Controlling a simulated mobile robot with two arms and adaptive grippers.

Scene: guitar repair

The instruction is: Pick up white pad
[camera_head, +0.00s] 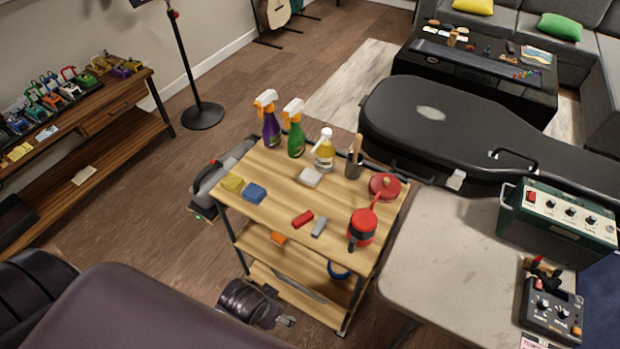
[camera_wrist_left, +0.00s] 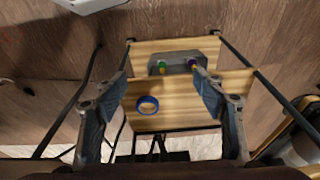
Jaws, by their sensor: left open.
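The white pad (camera_head: 309,177) is a small pale block lying flat on the wooden top of the cart (camera_head: 262,203), in front of the bottles. My left gripper (camera_wrist_left: 159,80) is open and empty in the left wrist view, with its two fingers spread wide. Beyond its fingers are wooden shelves (camera_wrist_left: 200,100) and a blue ring (camera_wrist_left: 147,105). The pad does not show in that wrist view.
Two spray bottles (camera_head: 296,128), a yellow bottle (camera_head: 324,151) and a metal cup (camera_head: 353,165) stand behind the pad. A blue block (camera_head: 254,193), a yellow piece (camera_head: 232,183), red tools (camera_head: 362,227) and a grey block (camera_head: 319,227) are around it. A pale table (camera_head: 430,265) stands right.

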